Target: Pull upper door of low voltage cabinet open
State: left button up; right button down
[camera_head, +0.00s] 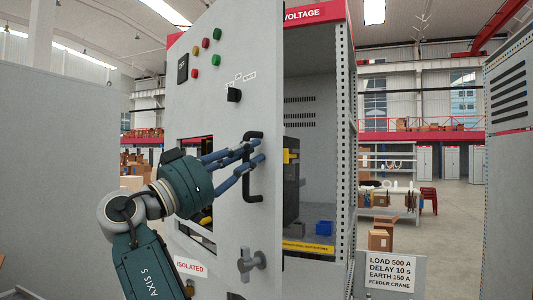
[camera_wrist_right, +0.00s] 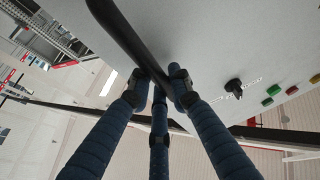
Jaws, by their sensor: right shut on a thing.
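The upper door (camera_head: 219,105) of the low voltage cabinet (camera_head: 318,12) is grey and stands swung open, with the inside of the cabinet showing to its right. A black bar handle (camera_head: 250,180) is on the door near its free edge. My right gripper (camera_head: 257,152) is shut on the handle, its blue fingers around the upper part of the bar. In the right wrist view the handle (camera_wrist_right: 118,30) runs between the fingertips (camera_wrist_right: 160,82). My left gripper is not in view.
A rotary lever (camera_head: 251,259) sits lower on the front, right of an "ISOLATED" label (camera_head: 190,267). The door also carries a black knob (camera_head: 234,95) and coloured lamps. A grey panel (camera_head: 60,150) stands at the left. Another cabinet (camera_head: 510,170) stands at the right.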

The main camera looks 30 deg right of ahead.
jog(key=shift+a, duration=1.05)
jog(key=c, duration=1.6)
grip_release()
jog(key=shift+d, duration=0.15)
jog(key=shift+v, duration=6)
jog(key=shift+c, duration=0.4)
